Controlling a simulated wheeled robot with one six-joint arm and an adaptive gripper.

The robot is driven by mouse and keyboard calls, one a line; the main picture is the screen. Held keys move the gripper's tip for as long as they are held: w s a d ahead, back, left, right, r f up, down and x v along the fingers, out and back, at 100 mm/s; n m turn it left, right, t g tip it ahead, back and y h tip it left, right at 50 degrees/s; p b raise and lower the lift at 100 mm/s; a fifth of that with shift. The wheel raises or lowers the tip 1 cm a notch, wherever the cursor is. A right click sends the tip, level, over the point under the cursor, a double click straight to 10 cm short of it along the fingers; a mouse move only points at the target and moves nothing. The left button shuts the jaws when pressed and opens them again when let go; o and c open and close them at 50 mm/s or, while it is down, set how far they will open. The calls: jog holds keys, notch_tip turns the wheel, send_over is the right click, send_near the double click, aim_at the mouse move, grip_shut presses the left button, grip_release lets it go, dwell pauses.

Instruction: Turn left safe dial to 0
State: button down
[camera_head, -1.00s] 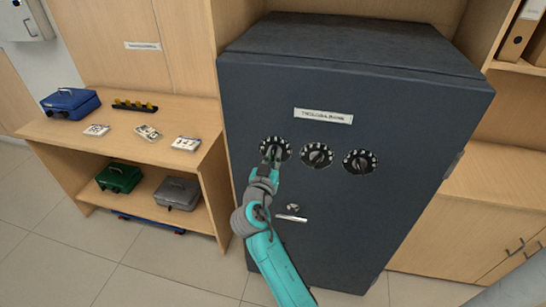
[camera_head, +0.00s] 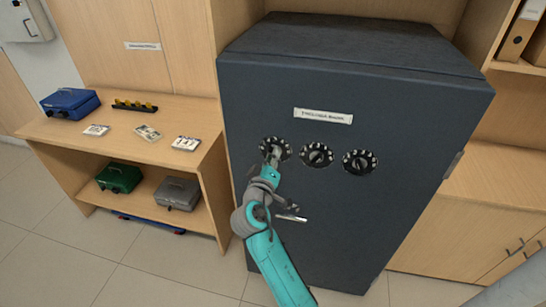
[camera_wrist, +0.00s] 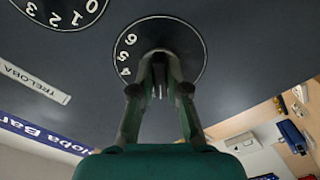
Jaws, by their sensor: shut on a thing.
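The dark grey safe (camera_head: 240,110) stands upright with three round black dials in a row on its door. The left dial (camera_head: 266,144) has white numerals around its rim. My gripper (camera_head: 273,158) is at this dial, shut on its centre knob. In the wrist view, my gripper's fingers (camera_wrist: 158,72) close over the middle of the left dial (camera_wrist: 188,48). Numerals such as 4, 5 and 6 show on its left side.
The middle dial (camera_head: 316,155) and right dial (camera_head: 360,162) sit close by on the right. A silver handle (camera_head: 292,218) is below, beside my wrist. Floor in front is clear.

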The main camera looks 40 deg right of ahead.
jog(key=shift+n, duration=4.3)
jog(key=c, duration=1.2)
grip_release()
jog(key=shift+o, duration=0.2)
jog(key=shift+a, duration=0.1)
jog(key=v, duration=1.1)
jog(key=shift+s+a, duration=0.3)
